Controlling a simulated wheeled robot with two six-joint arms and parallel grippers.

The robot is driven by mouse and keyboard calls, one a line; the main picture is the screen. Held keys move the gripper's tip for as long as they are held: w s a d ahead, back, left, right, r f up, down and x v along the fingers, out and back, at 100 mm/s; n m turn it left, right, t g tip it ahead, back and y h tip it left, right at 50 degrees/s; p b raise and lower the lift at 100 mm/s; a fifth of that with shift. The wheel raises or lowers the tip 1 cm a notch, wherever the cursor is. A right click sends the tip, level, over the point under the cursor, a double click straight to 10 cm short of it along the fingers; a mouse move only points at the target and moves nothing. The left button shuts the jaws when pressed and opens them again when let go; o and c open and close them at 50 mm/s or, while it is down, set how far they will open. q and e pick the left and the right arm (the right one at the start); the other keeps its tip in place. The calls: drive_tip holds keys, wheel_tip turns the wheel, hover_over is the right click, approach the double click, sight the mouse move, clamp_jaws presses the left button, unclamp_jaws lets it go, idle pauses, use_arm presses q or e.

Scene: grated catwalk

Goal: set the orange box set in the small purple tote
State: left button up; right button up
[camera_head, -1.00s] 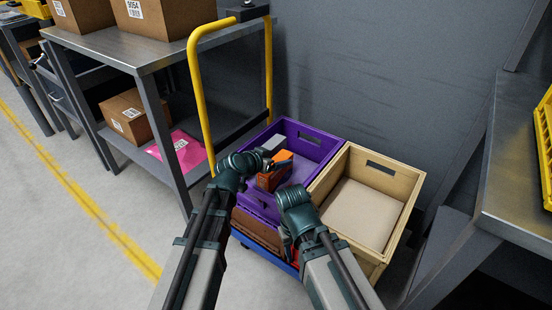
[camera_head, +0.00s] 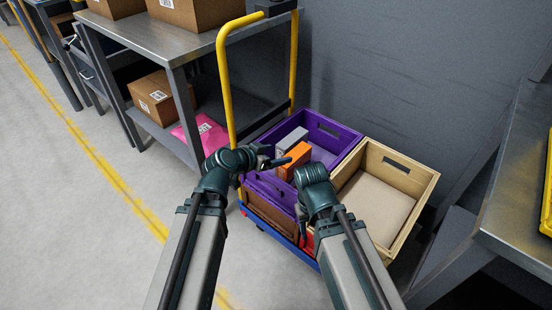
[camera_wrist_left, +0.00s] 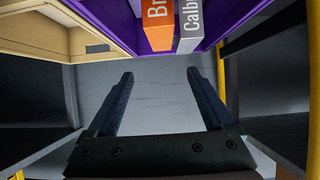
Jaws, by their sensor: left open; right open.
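The orange box set (camera_head: 297,157) stands in the small purple tote (camera_head: 346,136), beside a grey box (camera_head: 292,138). In the left wrist view the orange box (camera_wrist_left: 158,25) and the grey box (camera_wrist_left: 194,25) show side by side at the top, beyond my fingertips. My left gripper (camera_head: 280,161) is open at the tote's near left side, close to the orange box. In its wrist view nothing is between its fingers (camera_wrist_left: 160,80). My right gripper (camera_head: 305,213) is open by the tote's near right side; its fingertips are mostly hidden.
A wooden crate (camera_head: 428,190) with a flat tan bottom stands right of the tote. Both rest on a blue cart with a yellow handle (camera_head: 226,85). A steel bench (camera_head: 150,42) with boxes is at left, another metal table (camera_head: 510,205) at right. A grey wall stands behind.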

use_arm(q)
drive_tip(key=s+d+f+g+y, duration=0.2)
drive_tip(key=s+d+f+g, duration=0.35)
drive_tip(key=s+f, duration=0.3)
drive_tip(key=s+a+f+n+g+y, duration=0.2)
drive_tip(key=s+a+n+g+y, duration=0.1)
drive_tip(key=s, duration=0.6)
drive_tip(key=a+g+y, duration=0.1)
drive_tip(key=a+y, duration=0.1)
drive_tip(key=y, duration=0.1)
drive_tip(key=shift+s+a+f+y, duration=0.25)
drive_tip(key=shift+s+a+y, duration=0.05)
drive_tip(key=shift+a+y, duration=0.1)
drive_tip(key=shift+r+g, duration=0.1)
drive_tip(key=shift+g, duration=0.15)
wheel_tip(320, 180, up, 38)
drive_tip(key=p, duration=3.7)
drive_tip(key=shift+d+f+p, duration=0.15)
drive_tip(key=shift+f+p, duration=0.1)
drive_tip(key=shift+p, duration=0.15)
